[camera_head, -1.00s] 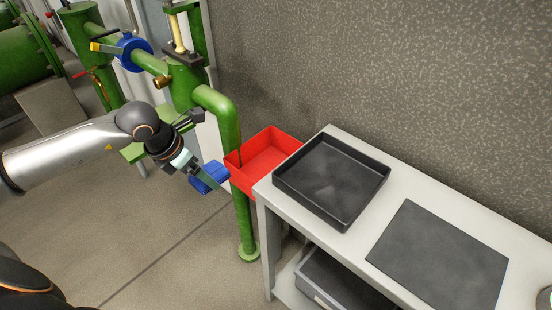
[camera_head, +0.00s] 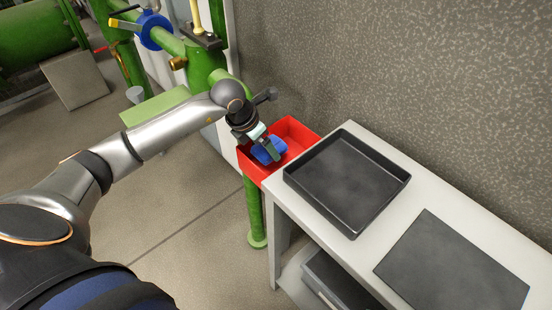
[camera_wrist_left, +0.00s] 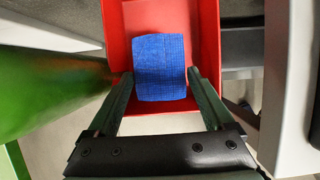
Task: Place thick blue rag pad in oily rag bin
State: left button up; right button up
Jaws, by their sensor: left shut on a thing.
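The thick blue rag pad (camera_head: 268,150) is between the fingers of my left gripper (camera_head: 268,147). In the left wrist view the pad (camera_wrist_left: 160,68) lies between the two fingertips of the gripper (camera_wrist_left: 160,78), with the red bin around and below it. The red bin (camera_head: 302,133), an open box, stands at the left end of the bench. The pad is over or inside the bin's opening; its exact height above the bin floor I cannot tell. The bin (camera_wrist_left: 208,38) also shows in the wrist view. My right gripper is not in view.
A black tray (camera_head: 352,226) and a dark flat mat (camera_head: 455,268) lie on the pale bench (camera_head: 404,212) to the right of the bin. A green pipe (camera_head: 256,215) stands beside the bin. A grey crate (camera_head: 330,285) is under the bench.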

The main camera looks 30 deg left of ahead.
aim_at(280, 165)
pick_arm(q)
jog(key=w+f, duration=0.1)
jog(key=w+d+f, duration=0.1)
jog(key=f, duration=0.1)
jog(key=shift+d+f, duration=0.1)
jog(key=shift+w+d+f+b, duration=0.25)
jog(key=shift+w+f+b, duration=0.1)
jog(key=shift+w+f, duration=0.25)
jog(key=shift+f, duration=1.6)
jog(key=shift+f+b, duration=0.2)
jog(key=shift+b, duration=0.2)
jog(key=o, duration=1.1)
jog(key=shift+r, duration=0.1)
jog(key=shift+c, duration=0.2)
